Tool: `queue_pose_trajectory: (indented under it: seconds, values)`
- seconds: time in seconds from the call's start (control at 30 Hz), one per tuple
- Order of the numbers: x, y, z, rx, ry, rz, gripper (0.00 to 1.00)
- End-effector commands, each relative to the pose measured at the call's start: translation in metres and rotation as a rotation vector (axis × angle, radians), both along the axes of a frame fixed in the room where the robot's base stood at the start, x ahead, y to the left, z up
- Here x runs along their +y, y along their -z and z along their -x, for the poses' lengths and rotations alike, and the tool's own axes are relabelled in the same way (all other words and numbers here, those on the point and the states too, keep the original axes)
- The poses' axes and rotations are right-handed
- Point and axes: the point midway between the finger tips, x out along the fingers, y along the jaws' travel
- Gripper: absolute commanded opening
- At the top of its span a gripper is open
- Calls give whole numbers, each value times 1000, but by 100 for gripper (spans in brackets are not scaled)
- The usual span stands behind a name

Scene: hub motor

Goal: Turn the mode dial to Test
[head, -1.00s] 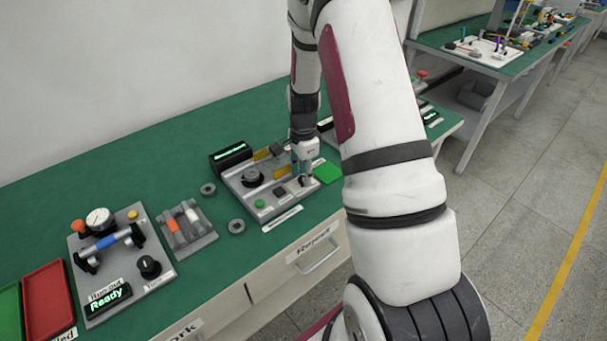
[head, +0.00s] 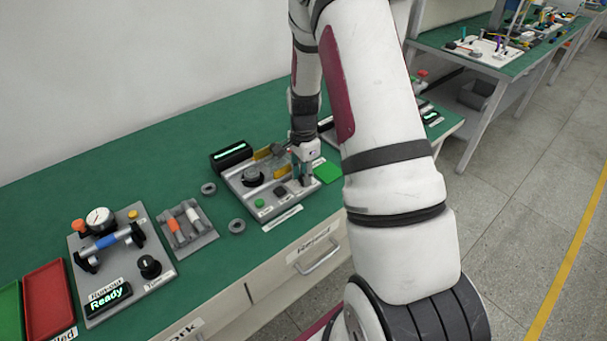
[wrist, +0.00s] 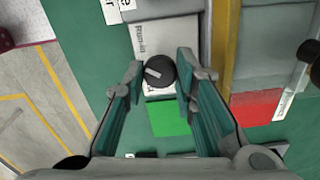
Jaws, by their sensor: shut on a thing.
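The mode dial (wrist: 160,73) is a round black knob with a white pointer line, on a light plate with small print that I cannot read. In the wrist view the pointer line lies slantwise across the knob. My gripper (wrist: 161,75) has its two teal-padded fingers closed on either side of the dial. In the head view my gripper (head: 303,182) is down at the right front corner of the grey test station (head: 238,187) and hides the dial there.
A green pad (head: 327,172) lies just right of the station. A black display (head: 231,155) stands behind it. Grey rings (head: 237,226), a tray of small cylinders (head: 187,233) and the run-out gauge station (head: 110,270) stand to the left.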

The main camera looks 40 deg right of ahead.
Motion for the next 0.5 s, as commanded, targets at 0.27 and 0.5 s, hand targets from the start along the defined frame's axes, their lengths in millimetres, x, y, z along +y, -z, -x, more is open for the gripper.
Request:
queue_pose_trajectory:
  seconds: [0.27, 0.5]
  values:
    - [0, -1, -1, -3, -204, 1, 0]
    - [-1, -1, -1, -4, -432, 1, 0]
